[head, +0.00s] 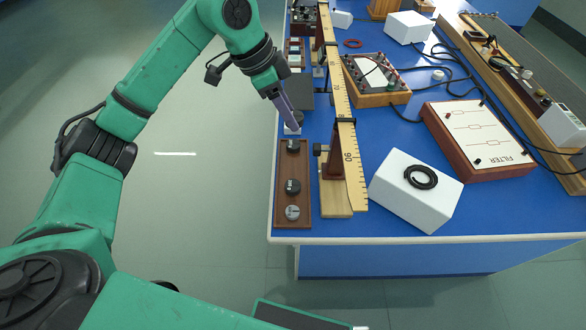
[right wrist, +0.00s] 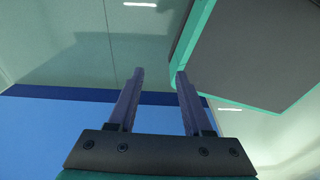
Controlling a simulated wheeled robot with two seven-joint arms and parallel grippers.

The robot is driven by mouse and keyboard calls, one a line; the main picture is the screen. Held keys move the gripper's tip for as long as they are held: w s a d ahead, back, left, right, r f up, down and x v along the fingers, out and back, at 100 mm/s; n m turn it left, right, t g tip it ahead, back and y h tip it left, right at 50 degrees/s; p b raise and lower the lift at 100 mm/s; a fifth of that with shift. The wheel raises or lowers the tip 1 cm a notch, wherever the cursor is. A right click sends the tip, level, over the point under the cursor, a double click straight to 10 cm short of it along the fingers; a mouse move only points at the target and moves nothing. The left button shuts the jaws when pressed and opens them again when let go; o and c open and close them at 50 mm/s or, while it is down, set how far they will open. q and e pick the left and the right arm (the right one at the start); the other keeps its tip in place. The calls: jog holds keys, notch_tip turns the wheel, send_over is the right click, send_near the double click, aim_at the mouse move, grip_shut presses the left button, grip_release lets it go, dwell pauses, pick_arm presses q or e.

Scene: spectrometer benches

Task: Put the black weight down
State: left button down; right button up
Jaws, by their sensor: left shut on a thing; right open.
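My left gripper (head: 294,123) is shut on a black weight (head: 298,117), at the left edge of the blue bench, just beyond the far end of a brown wooden tray. The fingers partly hide the weight, and I cannot tell whether it touches what is below. A small white piece (head: 292,130) shows just under the fingertips. The tray (head: 281,170) holds two dark weights, one at its far end (head: 293,146) and one lower down (head: 292,187), plus a grey metal weight (head: 292,212) at the near end. My right gripper (right wrist: 158,78) is open and empty in the right wrist view.
A yellow ruler beam (head: 349,150) on a wooden stand runs close right of the tray. A FILTER box (head: 478,138), a meter box (head: 376,78) and black cables occupy the bench (head: 400,240). Open floor lies left.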

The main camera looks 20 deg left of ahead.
aim_at(295, 167)
pick_arm(q)
notch_tip(295, 167, down, 16)
jog(key=shift+r+p, duration=0.15)
jog(key=shift+p, duration=0.3)
pick_arm(e)
jog(key=shift+d+r, duration=0.55)
jog(key=shift+r, duration=0.05)
jog(key=shift+s, duration=0.1)
pick_arm(q)
jog(key=shift+c, duration=1.8)
grip_release()
jog(key=shift+r, duration=0.15)
jog(key=b+v, duration=0.1)
jog(key=v, duration=1)
jog(key=shift+s+a+r, duration=0.2)
jog(key=shift+r, duration=0.15)
pick_arm(e)
jog(key=shift+a+f, duration=0.2)
jog(key=shift+f, duration=0.6)
